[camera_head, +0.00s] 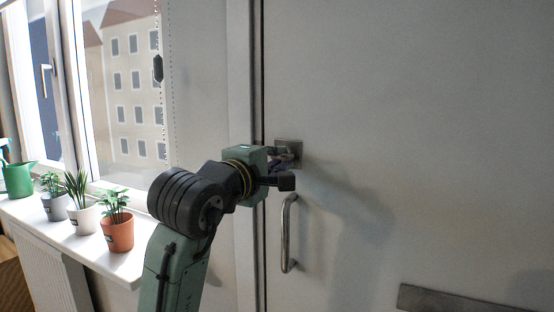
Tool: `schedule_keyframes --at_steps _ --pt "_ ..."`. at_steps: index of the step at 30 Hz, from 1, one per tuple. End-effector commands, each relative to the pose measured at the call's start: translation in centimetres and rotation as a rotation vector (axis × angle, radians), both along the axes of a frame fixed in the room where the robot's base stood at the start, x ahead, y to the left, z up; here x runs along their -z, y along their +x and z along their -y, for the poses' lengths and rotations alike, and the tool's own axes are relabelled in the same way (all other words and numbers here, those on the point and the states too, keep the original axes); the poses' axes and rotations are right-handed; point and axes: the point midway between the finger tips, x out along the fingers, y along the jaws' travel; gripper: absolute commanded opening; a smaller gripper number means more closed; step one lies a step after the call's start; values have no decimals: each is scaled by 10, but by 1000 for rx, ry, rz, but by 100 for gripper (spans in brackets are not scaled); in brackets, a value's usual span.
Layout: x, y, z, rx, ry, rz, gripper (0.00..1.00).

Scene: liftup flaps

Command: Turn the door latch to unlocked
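The white door (420,120) fills the right half of the view. A square metal latch plate (290,147) sits near its left edge, above a vertical metal pull handle (289,235). My gripper (285,172) is at the latch, in front of and just below the plate. A dark fingertip shows at its right side. My gripper and wrist hide the latch's turning part, so I cannot tell its position or whether the fingers touch it. I also cannot tell if the fingers are open or shut.
A window (120,90) stands at the left above a white sill (75,235). On the sill are several potted plants, one in an orange pot (117,234), and a green watering can (18,180). A metal strip (470,303) crosses the door at the lower right.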

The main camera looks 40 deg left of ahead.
Motion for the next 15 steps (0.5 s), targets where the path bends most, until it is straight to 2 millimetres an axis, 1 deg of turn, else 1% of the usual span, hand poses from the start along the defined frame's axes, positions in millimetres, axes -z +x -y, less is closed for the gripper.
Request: schedule_keyframes --at_steps 1,5,15 --pt "0 0 0 0 0 0 8" --pt "0 0 0 0 0 0 0" --pt "0 0 0 0 0 0 0"
